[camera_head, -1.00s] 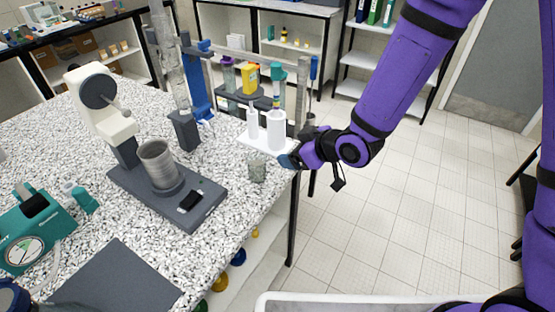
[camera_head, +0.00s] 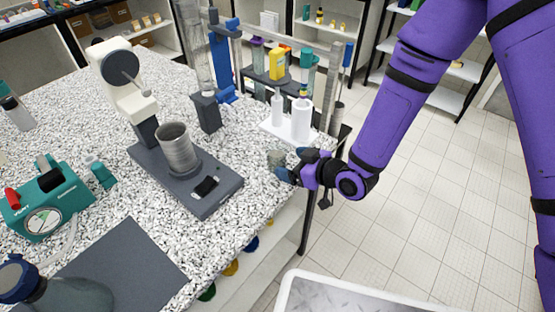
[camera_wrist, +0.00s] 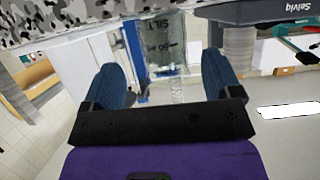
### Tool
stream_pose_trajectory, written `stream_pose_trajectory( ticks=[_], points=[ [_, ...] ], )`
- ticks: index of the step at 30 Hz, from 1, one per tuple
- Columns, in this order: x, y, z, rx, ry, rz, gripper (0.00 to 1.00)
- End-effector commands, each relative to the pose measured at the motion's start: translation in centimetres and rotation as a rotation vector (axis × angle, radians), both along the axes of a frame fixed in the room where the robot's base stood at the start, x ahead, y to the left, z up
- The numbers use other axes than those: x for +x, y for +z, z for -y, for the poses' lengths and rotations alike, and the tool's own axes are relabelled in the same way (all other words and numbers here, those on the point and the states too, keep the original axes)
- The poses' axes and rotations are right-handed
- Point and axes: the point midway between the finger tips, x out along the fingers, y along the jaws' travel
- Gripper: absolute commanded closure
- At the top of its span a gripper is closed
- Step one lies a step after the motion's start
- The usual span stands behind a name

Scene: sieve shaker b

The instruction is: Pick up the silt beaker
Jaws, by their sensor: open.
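The silt beaker (camera_wrist: 163,45) is a clear glass beaker marked "SILT" in the wrist view. In the head view the beaker (camera_head: 276,158) stands on the speckled counter near its right edge, partly hidden by my gripper. My gripper (camera_head: 289,169) comes in from the right, low over the counter edge. In the wrist view my gripper (camera_wrist: 167,85) is open, with one blue finger on each side of the lower picture of the beaker. I cannot tell whether either finger touches the glass.
A white tray (camera_head: 268,128) with white bottles (camera_head: 301,119) stands just behind the beaker. A grey shaker base (camera_head: 213,195) with a sieve cylinder (camera_head: 177,148) is to the left. A dark mat (camera_head: 125,262) lies in front. The floor at right is clear.

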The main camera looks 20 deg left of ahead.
Motion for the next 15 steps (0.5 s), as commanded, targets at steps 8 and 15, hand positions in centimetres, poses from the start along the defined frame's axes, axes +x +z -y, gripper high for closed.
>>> stream_pose_trajectory(
  ticks=[8,15],
  points=[
    [0.6,-1.5,-2.5,0.0,0.003,0.001,0.16],
    [1.5,-2.4,-4.4,0.0,0.0,0.0,0.16]
  ],
)
